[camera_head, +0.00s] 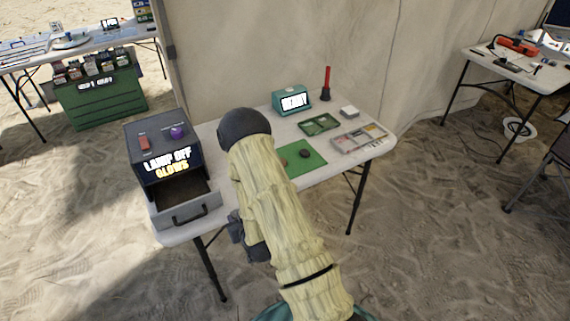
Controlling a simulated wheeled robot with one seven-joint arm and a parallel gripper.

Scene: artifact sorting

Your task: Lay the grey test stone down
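A green mat (309,161) lies on the white table. A small dark rounded stone (304,153) rests on it, with a small brownish piece (283,162) to its left, beside my arm. I cannot tell whether either is the grey test stone. My sleeved arm crosses the middle of the view and hides part of the table and mat. Dark parts that seem to be my gripper (247,242) show at the left edge of the sleeve, near the table's front edge. The fingertips and anything between them are hidden.
A grey box (157,140) reading "LAMP OFF" and "GLOWS" stands at the table's left, its drawer (184,208) open and seemingly empty. A teal display (291,101), a red rod on a dark base (326,86), a green tray (320,124) and a compartment tray (358,138) stand behind and right.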

